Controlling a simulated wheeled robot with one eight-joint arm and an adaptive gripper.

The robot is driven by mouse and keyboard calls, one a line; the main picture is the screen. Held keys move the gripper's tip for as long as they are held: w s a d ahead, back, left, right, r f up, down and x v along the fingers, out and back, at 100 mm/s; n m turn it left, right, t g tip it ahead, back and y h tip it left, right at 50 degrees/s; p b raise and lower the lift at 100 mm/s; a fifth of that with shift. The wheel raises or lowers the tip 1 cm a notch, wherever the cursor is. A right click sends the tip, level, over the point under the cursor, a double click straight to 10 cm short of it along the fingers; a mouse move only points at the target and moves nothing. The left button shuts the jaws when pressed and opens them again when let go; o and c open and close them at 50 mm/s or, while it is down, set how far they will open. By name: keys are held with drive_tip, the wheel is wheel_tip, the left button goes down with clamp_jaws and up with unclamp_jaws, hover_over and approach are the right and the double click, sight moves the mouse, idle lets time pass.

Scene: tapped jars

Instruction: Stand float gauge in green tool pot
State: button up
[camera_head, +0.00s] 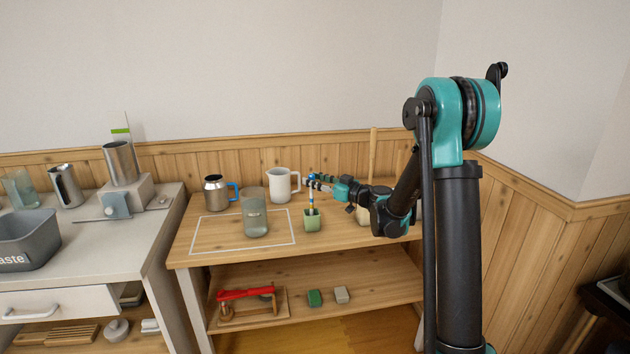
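The green tool pot (312,221) is a small square pot standing on the wooden table, right of the outlined area. The float gauge (312,197) is a thin upright stick with blue parts near its top. Its lower end reaches down to the pot's mouth and looks to be inside it; the very bottom is hidden. My gripper (312,182) reaches in from the right, with its dark fingers at the gauge's upper part. The fingers overlap the gauge in the picture, and it is too small to tell whether they grip it.
A glass jar (255,214) stands just left of the pot. A white mug (283,184) and a steel jug with a blue handle (216,193) stand behind. A wooden post (372,155) rises near my arm. The shelf below holds a red-handled tool (246,294) and two small blocks.

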drive_tip(key=v, duration=1.2)
idle(0.7)
